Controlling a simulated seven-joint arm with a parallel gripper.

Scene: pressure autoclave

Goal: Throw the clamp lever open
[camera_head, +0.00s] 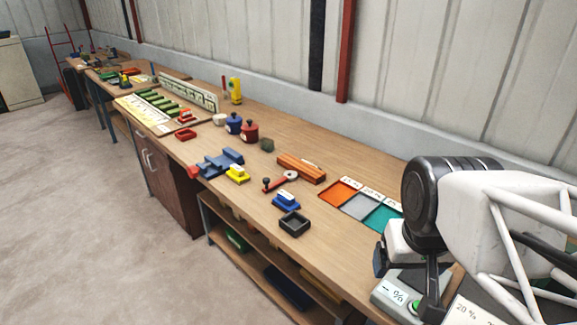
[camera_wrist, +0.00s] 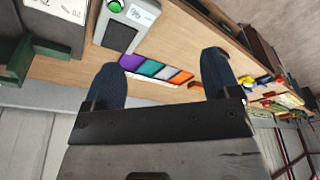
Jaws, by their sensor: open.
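A red lever (camera_head: 275,184) with a dark ball knob at its left end and a pale round hub at its right lies low on the bench in the head view. It looks like the clamp lever, but I cannot be sure; I cannot make it out in the wrist view. My gripper (camera_wrist: 161,66) is open, its two dark blue fingers wide apart with nothing between them. In the head view it hangs over the right part of the bench, well to the right of the lever and apart from it.
A grey box with a green button (camera_wrist: 114,6) is near my gripper. Orange (camera_head: 339,193), grey and teal trays lie between it and the lever. An orange-brown block (camera_head: 301,168), blue block (camera_head: 286,201) and dark square tray (camera_head: 295,224) surround the lever. The wall runs behind.

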